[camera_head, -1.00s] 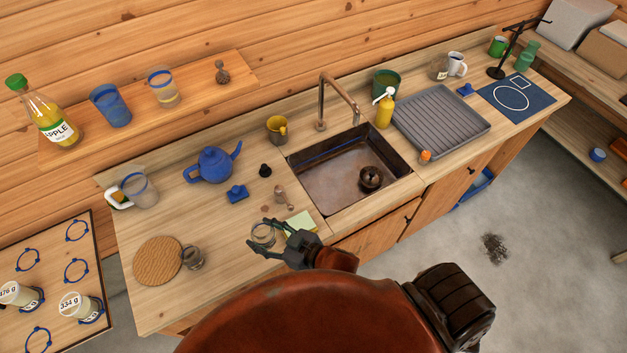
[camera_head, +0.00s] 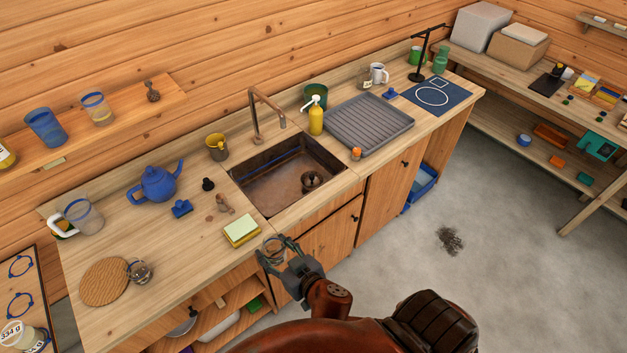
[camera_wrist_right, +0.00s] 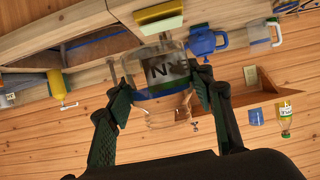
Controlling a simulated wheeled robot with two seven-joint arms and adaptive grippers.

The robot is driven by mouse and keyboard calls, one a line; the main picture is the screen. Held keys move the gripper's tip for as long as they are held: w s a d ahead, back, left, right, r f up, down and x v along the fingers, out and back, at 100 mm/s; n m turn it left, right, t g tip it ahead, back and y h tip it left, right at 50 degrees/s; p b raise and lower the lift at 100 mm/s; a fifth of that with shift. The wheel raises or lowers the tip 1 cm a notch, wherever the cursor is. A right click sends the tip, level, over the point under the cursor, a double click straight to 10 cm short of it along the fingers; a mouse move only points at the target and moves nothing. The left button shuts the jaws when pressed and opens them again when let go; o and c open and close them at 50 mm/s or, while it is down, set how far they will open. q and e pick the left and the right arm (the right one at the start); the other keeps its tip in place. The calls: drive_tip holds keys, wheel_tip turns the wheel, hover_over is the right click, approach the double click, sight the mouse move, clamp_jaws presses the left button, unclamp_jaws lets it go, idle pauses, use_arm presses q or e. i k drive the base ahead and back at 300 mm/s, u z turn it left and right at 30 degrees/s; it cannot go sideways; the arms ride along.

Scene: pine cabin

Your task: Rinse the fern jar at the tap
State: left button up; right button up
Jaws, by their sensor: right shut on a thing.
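My right gripper (camera_head: 274,262) is shut on a clear glass jar (camera_head: 272,246) in front of the counter's front edge. In the right wrist view the jar (camera_wrist_right: 158,72) sits between both fingers, with a dark lettered label and a blue band. The label is only partly readable, so I cannot confirm the name. The copper tap (camera_head: 267,112) arches over the dark sink (camera_head: 270,196), which lies beyond the jar, up and to the right. My left gripper is not in view.
A yellow-green sponge (camera_head: 241,231) lies on the counter just beyond the jar.

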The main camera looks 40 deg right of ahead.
sight(221, 197)
drive_tip(key=z, duration=0.05)
drive_tip(key=k, duration=0.55)
drive_tip(key=u, duration=0.85)
drive_tip(key=i, duration=1.3)
drive_tip(key=z, duration=0.85)
drive_tip(key=i, duration=0.45)
drive_tip(key=z, duration=0.5)
